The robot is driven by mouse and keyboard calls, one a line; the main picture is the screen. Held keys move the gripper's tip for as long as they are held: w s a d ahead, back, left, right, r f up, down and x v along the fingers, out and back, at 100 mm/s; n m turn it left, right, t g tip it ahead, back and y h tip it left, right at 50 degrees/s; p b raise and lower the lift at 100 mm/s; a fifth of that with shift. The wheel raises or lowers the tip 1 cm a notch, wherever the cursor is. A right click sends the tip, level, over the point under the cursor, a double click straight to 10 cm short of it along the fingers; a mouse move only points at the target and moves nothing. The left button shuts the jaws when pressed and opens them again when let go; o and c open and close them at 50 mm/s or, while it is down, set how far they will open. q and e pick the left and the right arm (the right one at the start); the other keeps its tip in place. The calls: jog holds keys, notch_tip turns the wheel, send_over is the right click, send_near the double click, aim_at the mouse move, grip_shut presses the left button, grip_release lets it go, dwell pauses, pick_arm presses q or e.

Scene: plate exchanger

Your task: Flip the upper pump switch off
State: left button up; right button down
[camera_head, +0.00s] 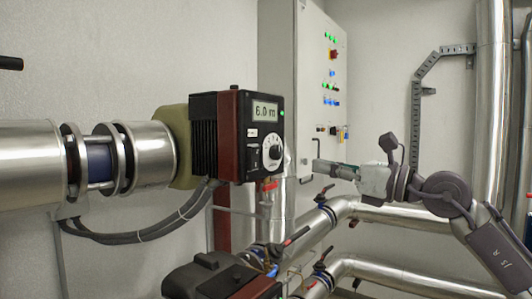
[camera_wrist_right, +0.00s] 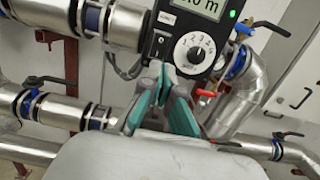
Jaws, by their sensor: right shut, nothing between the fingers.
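The upper pump (camera_head: 232,140) is a black and dark red box with a display reading 6.0 m and a white dial (camera_head: 274,152). A small dark switch (camera_head: 254,158) sits on its face, left of the dial; it also shows in the right wrist view (camera_wrist_right: 157,46). I cannot tell its position for sure. My right gripper (camera_head: 318,167) is shut and empty, to the right of the pump face and apart from it. In the right wrist view its teal-padded fingers (camera_wrist_right: 164,78) point toward the pump's lower front. My left gripper is not in view.
A second pump (camera_head: 222,278) stands below. Red-handled valves (camera_head: 296,236) and silver pipes (camera_head: 390,216) run under my right arm. A grey control cabinet (camera_head: 310,70) with lit indicators stands behind. Cables (camera_head: 150,232) hang left of the upper pump.

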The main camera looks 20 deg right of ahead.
aim_at(258, 151)
jog(key=p+x, duration=0.7)
jog(key=x, duration=0.6)
jog(key=shift+w+r+p, duration=0.15)
jog(key=shift+r+p, duration=0.05)
jog(key=shift+p, duration=0.1)
jog(key=shift+w+a+f, duration=0.15)
jog(key=shift+w+a, duration=0.15)
jog(key=shift+w, duration=0.1)
jog(key=shift+w, duration=0.1)
